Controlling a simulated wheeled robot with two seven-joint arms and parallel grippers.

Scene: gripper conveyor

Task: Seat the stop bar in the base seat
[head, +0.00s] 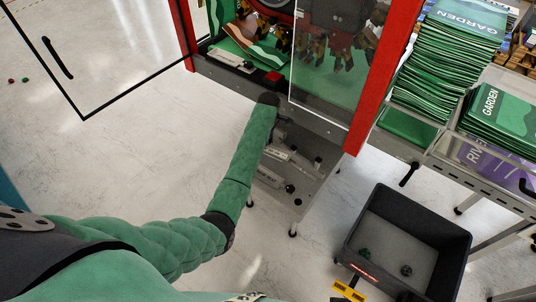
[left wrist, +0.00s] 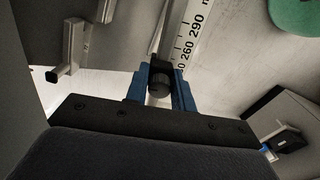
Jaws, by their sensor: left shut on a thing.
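My left arm reaches up the head view to the grey bench at the foot of the red-framed machine. My left gripper (head: 274,132) is mostly hidden there beside the black wrist. In the left wrist view, its blue fingers (left wrist: 160,92) are shut around a dark ribbed knob (left wrist: 160,82), apparently part of the stop bar. A white scale strip (left wrist: 181,45) marked 260 and 290 runs up behind the knob; I cannot tell whether it is joined to it. My right gripper is not in view.
A glass door (head: 75,60) stands open at left. Right are a rack (head: 435,155) with green stacks (head: 445,70) and a dark bin (head: 455,245) holding small parts. The white floor between is clear.

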